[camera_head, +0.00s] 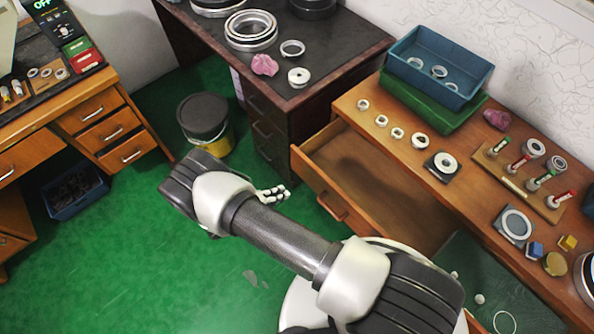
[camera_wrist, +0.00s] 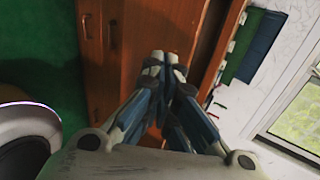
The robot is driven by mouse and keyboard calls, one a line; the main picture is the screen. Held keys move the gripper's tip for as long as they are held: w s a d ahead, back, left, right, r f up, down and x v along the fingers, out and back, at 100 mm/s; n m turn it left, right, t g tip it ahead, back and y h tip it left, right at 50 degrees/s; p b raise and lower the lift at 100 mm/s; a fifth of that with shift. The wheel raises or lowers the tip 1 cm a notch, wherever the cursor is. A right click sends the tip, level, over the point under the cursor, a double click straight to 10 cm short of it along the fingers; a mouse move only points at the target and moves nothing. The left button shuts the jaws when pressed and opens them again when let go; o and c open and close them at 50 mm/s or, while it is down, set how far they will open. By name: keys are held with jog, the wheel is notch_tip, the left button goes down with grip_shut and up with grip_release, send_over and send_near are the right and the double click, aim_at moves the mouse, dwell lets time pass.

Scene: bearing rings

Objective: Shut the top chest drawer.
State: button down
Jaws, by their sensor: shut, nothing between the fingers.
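The top chest drawer (camera_head: 325,194) stands pulled out from the wooden chest (camera_head: 378,104) in the head view. Its inside looks empty, and its front with a handle faces the lower left. My gripper (camera_head: 284,192) is shut and empty, just left of the drawer front in that view. I cannot tell whether it touches the front. In the wrist view my shut gripper (camera_wrist: 164,62) points at brown wooden surfaces with handles. My arm hides part of the floor, and my body hides the lower end of the drawer.
A dark cabinet (camera_head: 345,62) with rings on top adjoins the chest. The chest top carries a blue tray (camera_head: 415,75), rings and a peg board (camera_head: 507,175). A black and yellow bucket (camera_head: 215,144) stands on the green floor. The floor at lower left (camera_head: 110,270) is clear.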

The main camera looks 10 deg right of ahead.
send_near(313, 177)
notch_tip(313, 177, down, 3)
jog(key=d, duration=0.1)
jog(key=shift+w+d+n, duration=0.4)
jog(key=shift+w+d, duration=0.6)
jog(key=shift+d, duration=0.25)
jog(key=shift+w+d, duration=0.45)
jog(key=shift+d, duration=0.1)
jog(key=shift+w+d, duration=0.1)
jog(key=w+d+b, duration=0.5)
jog(key=w+d, duration=0.2)
jog(key=d, duration=0.2)
jog(key=w+d+b, duration=0.5)
jog(key=w+d, duration=0.2)
jog(key=d, duration=0.3)
jog(key=shift+d+b, duration=0.2)
jog(key=shift+b, duration=0.2)
jog(key=shift+w+r, duration=0.1)
